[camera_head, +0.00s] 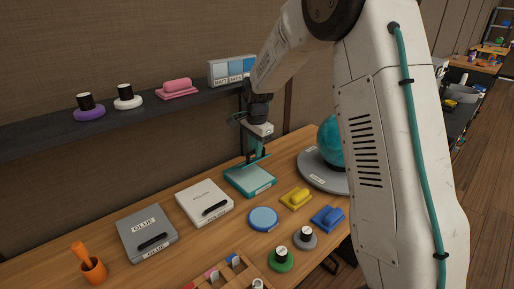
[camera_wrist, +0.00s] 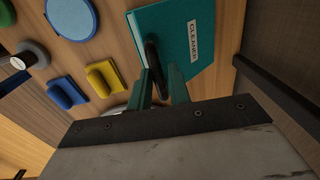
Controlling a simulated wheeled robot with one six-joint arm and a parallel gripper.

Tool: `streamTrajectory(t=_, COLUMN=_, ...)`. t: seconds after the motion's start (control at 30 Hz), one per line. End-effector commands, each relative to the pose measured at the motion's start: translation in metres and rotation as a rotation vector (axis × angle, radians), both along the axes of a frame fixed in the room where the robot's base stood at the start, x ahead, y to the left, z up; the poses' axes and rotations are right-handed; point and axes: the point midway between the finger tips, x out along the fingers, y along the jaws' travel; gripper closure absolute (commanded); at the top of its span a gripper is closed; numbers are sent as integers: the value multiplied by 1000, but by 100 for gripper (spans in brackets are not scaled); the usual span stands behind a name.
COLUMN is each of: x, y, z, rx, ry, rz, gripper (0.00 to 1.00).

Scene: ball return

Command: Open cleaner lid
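The teal cleaner box (camera_head: 247,182) stands on the wooden table below my gripper. In the head view my gripper (camera_head: 256,157) is at the lid's edge, and the handle cannot be made out there.
A white box (camera_head: 204,200) and a grey GLUE box (camera_head: 146,228) stand to the left. A blue disc (camera_head: 263,218), a yellow block (camera_head: 296,198) and a blue block (camera_head: 328,217) lie in front. A teal ball (camera_head: 328,142) rests on a grey base at right. A dark shelf (camera_head: 150,107) runs behind.

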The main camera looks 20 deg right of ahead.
Motion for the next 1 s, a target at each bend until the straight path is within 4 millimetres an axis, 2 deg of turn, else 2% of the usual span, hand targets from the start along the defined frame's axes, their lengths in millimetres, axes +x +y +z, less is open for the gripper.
streamTrajectory(t=0.37, x=-2, y=-2, z=3, rx=-1, ry=4, rz=-1, gripper=66)
streamTrajectory(t=0.8, x=-4, y=-2, z=68, rx=-1, ry=3, rz=0, gripper=66)
streamTrajectory(t=1.0, x=-4, y=-2, z=77, rx=-1, ry=4, rz=0, gripper=66)
